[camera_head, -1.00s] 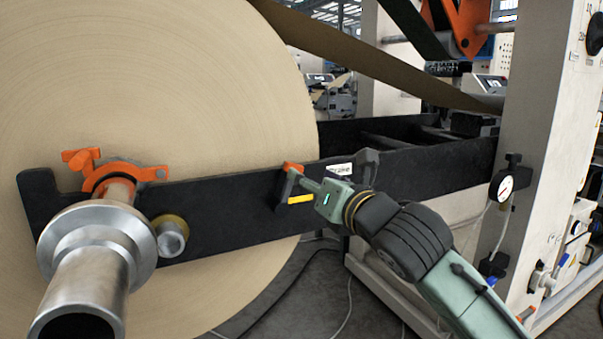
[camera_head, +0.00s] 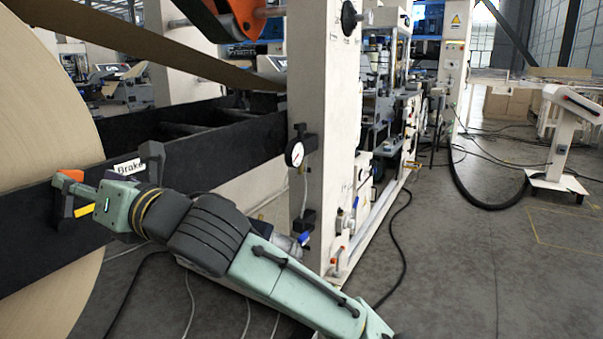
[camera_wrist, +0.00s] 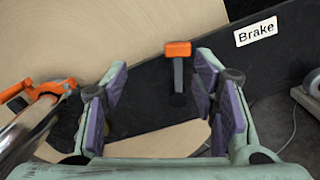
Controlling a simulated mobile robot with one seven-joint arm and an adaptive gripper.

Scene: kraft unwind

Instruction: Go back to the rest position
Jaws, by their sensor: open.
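My gripper (camera_wrist: 160,108) is open in the wrist view, its two purple-padded fingers apart with nothing between them. Past the fingertips is the brake lever with an orange knob (camera_wrist: 178,50) on the black beam (camera_wrist: 285,50), beside the white "Brake" label (camera_wrist: 256,31). In the head view my arm reaches in from the lower right to the beam (camera_head: 215,145). The orange knob (camera_head: 70,175) and the "Brake" label (camera_head: 128,167) show close to my gripper there. My fingers are mostly hidden in that view, and I cannot tell whether they touch the lever.
The big kraft roll (camera_head: 45,100) stands at the left. A pale machine column (camera_head: 325,120) with a pressure gauge (camera_head: 294,154) rises behind my arm. A cable (camera_head: 400,250) lies on the floor. A white console stand (camera_head: 558,140) is at the right, with open grey floor before it.

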